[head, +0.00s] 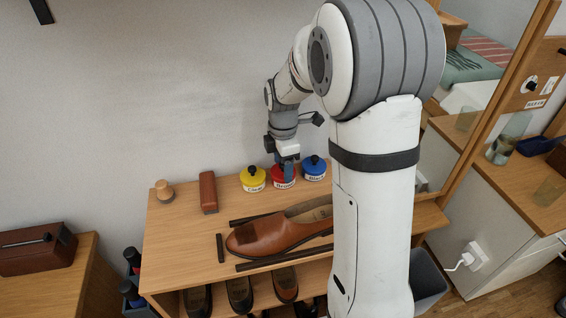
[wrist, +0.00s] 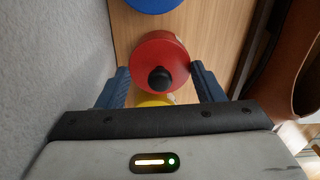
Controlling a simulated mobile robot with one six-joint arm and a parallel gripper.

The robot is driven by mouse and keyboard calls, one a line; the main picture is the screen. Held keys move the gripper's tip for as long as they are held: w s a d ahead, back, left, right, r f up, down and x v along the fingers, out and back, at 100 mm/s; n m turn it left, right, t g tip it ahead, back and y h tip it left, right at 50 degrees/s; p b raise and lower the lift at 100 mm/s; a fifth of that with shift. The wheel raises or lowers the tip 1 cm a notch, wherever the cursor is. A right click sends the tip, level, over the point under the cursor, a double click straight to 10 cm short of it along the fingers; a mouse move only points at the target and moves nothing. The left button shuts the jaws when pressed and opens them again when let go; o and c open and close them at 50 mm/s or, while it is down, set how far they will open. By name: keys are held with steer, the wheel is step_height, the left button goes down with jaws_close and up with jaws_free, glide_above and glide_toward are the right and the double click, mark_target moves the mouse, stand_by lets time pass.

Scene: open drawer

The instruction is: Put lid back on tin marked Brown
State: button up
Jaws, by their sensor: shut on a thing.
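The red tin (head: 284,182) has a white label that looks like "Brown" and stands on the wooden top between the yellow and blue tins. My gripper (head: 285,167) points down over it. In the wrist view, the round red lid (wrist: 148,52) with a black knob lies between my gripper's two blue fingers (wrist: 160,88). The gripper is shut on this lid, with one finger at each side. The lid is at the red tin; I cannot tell whether it is seated or slightly above the rim.
The yellow tin (head: 253,182) and the blue tin (head: 315,172) stand close on either side, both with black knobs. A brown shoe (head: 265,235) lies in front between dark strips. A brown brush-like block (head: 208,192) and a small wooden knob (head: 164,190) stand left. The wall is close behind.

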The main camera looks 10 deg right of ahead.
steer(key=o, duration=1)
steer(key=shift+o, duration=0.5)
steer(key=shift+o, duration=0.9)
steer(key=shift+r, duration=0.1)
steer(key=shift+c, duration=0.2)
steer(key=shift+w+r+p, duration=0.1)
steer(key=shift+r+p, duration=0.3)
steer(key=shift+r, duration=0.05)
steer(key=shift+r+p, duration=2.6)
steer(key=shift+r, duration=0.55)
steer(key=shift+c, duration=0.2)
